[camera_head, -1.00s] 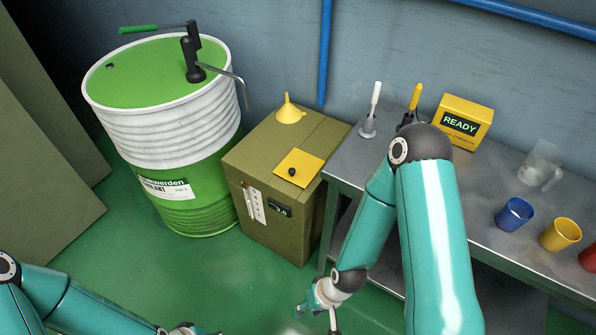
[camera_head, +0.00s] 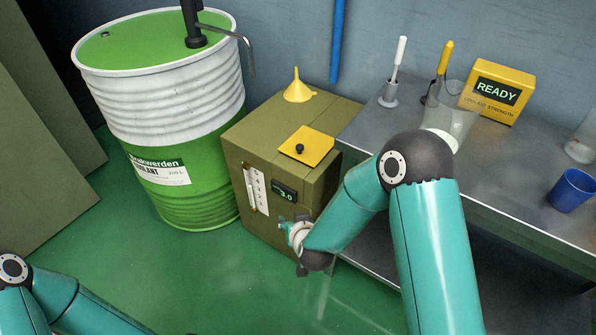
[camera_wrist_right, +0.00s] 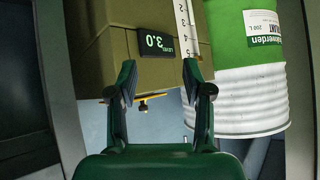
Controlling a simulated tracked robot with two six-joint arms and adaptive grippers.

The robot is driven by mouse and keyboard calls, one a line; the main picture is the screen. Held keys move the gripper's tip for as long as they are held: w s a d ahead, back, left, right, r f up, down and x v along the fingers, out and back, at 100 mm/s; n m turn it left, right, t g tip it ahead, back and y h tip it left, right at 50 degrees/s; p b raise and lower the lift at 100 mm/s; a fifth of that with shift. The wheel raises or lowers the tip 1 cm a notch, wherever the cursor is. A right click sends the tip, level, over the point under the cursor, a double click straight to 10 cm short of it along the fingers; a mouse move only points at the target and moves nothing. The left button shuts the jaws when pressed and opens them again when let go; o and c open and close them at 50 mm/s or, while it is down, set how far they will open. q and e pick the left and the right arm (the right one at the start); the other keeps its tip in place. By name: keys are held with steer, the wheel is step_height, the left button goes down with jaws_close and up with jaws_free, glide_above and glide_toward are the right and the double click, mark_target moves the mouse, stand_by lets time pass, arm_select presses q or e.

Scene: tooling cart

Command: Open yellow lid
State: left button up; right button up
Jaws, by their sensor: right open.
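The yellow lid (camera_head: 307,146) is a flat square plate with a black knob (camera_head: 299,148). It lies flat on top of the olive box (camera_head: 240,148). In the right wrist view, which is upside down, the lid's thin edge (camera_wrist_right: 154,97) and its knob (camera_wrist_right: 143,107) show beyond my fingers. My right gripper (camera_head: 287,224) is in front of the box, lower than the lid and not touching it. In the wrist view the right gripper (camera_wrist_right: 159,70) has its fingers apart with nothing held. My left gripper is out of view; only part of its arm shows.
A yellow funnel (camera_head: 297,90) stands on the box behind the lid. A green and white drum (camera_head: 165,100) stands left. A metal bench (camera_head: 500,165) at right holds a yellow READY box (camera_head: 500,92), a blue cup (camera_head: 571,191) and tools. Green floor in front is free.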

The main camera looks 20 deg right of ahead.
steer(key=w+m+t+h+b, duration=0.1)
steer(key=w+t+h+b, duration=0.3)
steer(key=w+b, duration=0.45)
steer(key=m+t+h+b, duration=0.25)
steer(key=h+b, duration=0.25)
steer(key=b, duration=0.4)
glide_toward(299, 151)
steer(key=shift+m+g, duration=0.25)
steer(key=shift+g, duration=0.2)
steer(key=b+x, duration=0.1)
steer(key=x, duration=0.5)
steer(key=b+x, duration=0.1)
steer(key=x, duration=0.2)
steer(key=shift+w+r+b, duration=0.2)
steer(key=shift+r+b, duration=0.1)
steer(key=shift+b, duration=0.05)
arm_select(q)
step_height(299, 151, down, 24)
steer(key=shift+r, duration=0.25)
arm_select(e)
steer(key=shift+x, duration=0.95)
jaws_close()
